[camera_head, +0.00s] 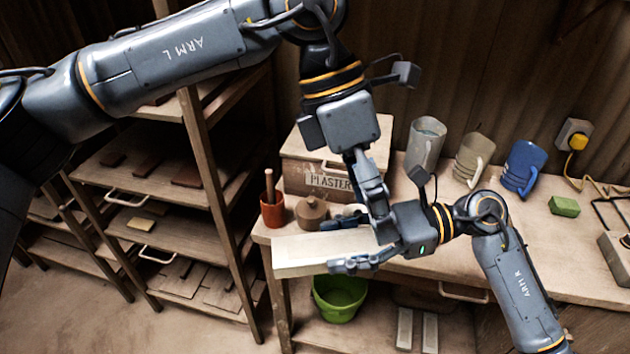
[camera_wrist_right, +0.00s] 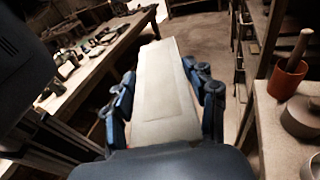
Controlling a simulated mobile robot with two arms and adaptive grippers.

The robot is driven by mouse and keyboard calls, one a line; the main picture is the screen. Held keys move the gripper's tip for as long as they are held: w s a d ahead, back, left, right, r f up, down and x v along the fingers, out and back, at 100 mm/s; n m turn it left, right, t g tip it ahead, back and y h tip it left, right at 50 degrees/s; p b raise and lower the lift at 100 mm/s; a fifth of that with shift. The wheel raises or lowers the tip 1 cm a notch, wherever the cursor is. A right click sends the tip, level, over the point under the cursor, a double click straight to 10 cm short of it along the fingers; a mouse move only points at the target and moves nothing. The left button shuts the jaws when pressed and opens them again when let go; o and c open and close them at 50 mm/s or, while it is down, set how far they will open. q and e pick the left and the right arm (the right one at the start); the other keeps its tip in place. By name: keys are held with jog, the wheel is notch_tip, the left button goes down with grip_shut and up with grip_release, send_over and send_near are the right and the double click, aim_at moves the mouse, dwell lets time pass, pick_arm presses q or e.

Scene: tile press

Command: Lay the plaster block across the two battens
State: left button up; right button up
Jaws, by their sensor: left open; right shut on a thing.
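The plaster block, a long pale slab (camera_head: 305,252), is held by my right gripper (camera_head: 345,242) near the bench's front left. In the right wrist view the block (camera_wrist_right: 160,85) lies lengthwise between the dark fingers (camera_wrist_right: 160,105), which are shut on its sides, and its far end points away over the floor. My left gripper (camera_head: 380,212) is open and hangs pointing down just above and behind the right one; its fingers partly overlap the right hand. Two pale strips, seemingly the battens (camera_head: 404,328) (camera_head: 430,332), lie side by side, apart, on the shelf under the bench.
The bench (camera_head: 450,250) carries a PLASTER box (camera_head: 310,175), a red pot (camera_head: 273,212), a brown lidded pot (camera_head: 311,212), several jugs (camera_head: 522,165) and a green sponge (camera_head: 564,206). A green bucket (camera_head: 340,300) stands below beside the strips. A shelf rack (camera_head: 195,150) stands left.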

aim_at(315, 247)
pick_arm(q)
jog(key=w+a+t+y, duration=0.3)
jog(key=a+y, duration=0.1)
jog(key=a, duration=0.2)
jog(key=f, duration=1.1)
jog(key=shift+w+a+f, duration=0.1)
jog(key=shift+a+f, duration=0.1)
jog(key=shift+f, duration=0.1)
jog(key=c, duration=1.5)
pick_arm(e)
jog(key=o, duration=1)
jog(key=shift+c, duration=0.2)
pick_arm(q)
jog(key=shift+c, duration=0.2)
pick_arm(e)
jog(key=o, duration=0.5)
jog(key=shift+o, duration=0.2)
jog(key=shift+d, duration=0.1)
